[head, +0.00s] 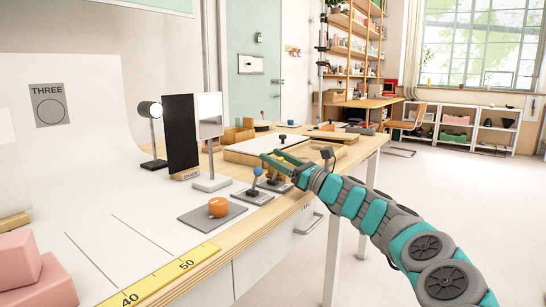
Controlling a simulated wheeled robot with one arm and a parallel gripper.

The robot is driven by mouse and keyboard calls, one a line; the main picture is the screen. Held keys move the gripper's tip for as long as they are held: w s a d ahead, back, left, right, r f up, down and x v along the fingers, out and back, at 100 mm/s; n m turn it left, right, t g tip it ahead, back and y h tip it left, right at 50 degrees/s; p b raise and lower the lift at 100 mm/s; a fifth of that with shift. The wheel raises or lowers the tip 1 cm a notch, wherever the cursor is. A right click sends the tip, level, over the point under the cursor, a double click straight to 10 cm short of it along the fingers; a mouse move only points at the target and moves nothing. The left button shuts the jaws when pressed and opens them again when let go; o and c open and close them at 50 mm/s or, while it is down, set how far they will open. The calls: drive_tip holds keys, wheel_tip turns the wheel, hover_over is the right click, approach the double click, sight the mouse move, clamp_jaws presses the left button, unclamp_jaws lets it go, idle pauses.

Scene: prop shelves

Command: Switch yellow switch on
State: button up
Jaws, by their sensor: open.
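I cannot make out a clearly yellow switch. A blue-tipped lever switch (257,172) stands on a dark grey base (252,197) near the table's front edge. Another lever switch (271,174) on a grey base stands just behind and to its right, partly covered by my gripper. An orange rounded knob (218,207) sits on a flat grey plate in front of them. My gripper (271,155) is open, reaching in from the right above the lever switches. I see nothing between its fingers, and I cannot tell whether it touches a lever.
A black panel (181,132), a mirror on a stand (210,120) and a small lamp (150,112) stand behind the knob. Pink blocks (35,272) and a yellow ruler (165,272) lie at the front left. A white-topped board (265,146) lies beyond my gripper. Floor at right is clear.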

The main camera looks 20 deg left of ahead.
sight(282, 160)
drive_tip(key=v, duration=0.6)
drive_tip(key=shift+s+d, duration=0.15)
drive_tip(key=shift+d, duration=0.2)
drive_tip(key=shift+s, duration=0.1)
